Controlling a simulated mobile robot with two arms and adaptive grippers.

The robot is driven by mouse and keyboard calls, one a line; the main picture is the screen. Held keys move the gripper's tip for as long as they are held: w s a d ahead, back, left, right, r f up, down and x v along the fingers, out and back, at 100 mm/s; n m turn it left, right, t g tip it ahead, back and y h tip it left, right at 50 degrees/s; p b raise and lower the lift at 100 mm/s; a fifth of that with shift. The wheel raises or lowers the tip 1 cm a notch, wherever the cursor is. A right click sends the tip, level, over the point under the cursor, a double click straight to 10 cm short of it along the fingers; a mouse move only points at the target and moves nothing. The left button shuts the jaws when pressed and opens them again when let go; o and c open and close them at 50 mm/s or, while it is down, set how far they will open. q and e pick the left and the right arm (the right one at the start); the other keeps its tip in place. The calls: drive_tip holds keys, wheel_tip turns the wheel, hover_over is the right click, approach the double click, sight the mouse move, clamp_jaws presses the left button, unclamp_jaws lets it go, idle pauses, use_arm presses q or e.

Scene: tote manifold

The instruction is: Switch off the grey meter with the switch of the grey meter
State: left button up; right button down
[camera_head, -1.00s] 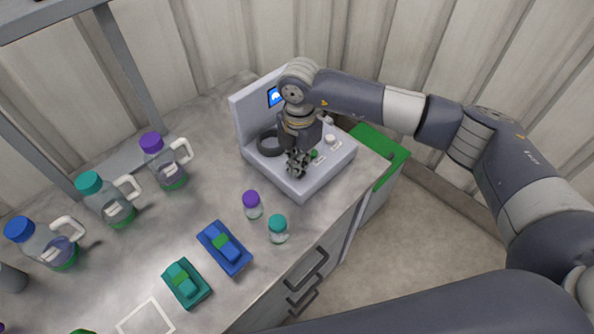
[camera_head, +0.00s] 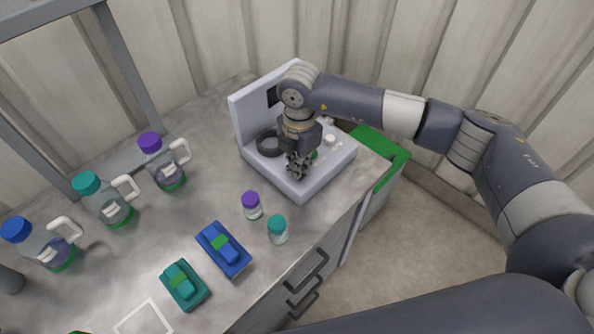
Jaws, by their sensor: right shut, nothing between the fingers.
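The grey meter (camera_head: 301,188) stands at the far right end of the counter. Its small screen (camera_head: 272,96) on the upright back panel is dark. A dark ring (camera_head: 268,143) sits on the left of its base. My right gripper (camera_head: 298,168) is shut and empty, low over the front of the meter's base. A green part (camera_head: 315,154) and a pale knob (camera_head: 330,139) show on the base just right of the gripper. The gripper hides part of the base, and I cannot tell whether it touches the switch. My left gripper is not in view.
A small purple-capped jar (camera_head: 252,205) and a teal-capped jar (camera_head: 278,230) stand in front of the meter. A blue device (camera_head: 223,248) and a teal device (camera_head: 185,285) lie nearer. Several handled bottles (camera_head: 163,162) line the left. A green-rimmed bin (camera_head: 391,158) stands right of the counter.

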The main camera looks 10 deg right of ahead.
drive_tip(key=shift+r+p, duration=1.95)
drive_tip(key=shift+r, duration=1.5)
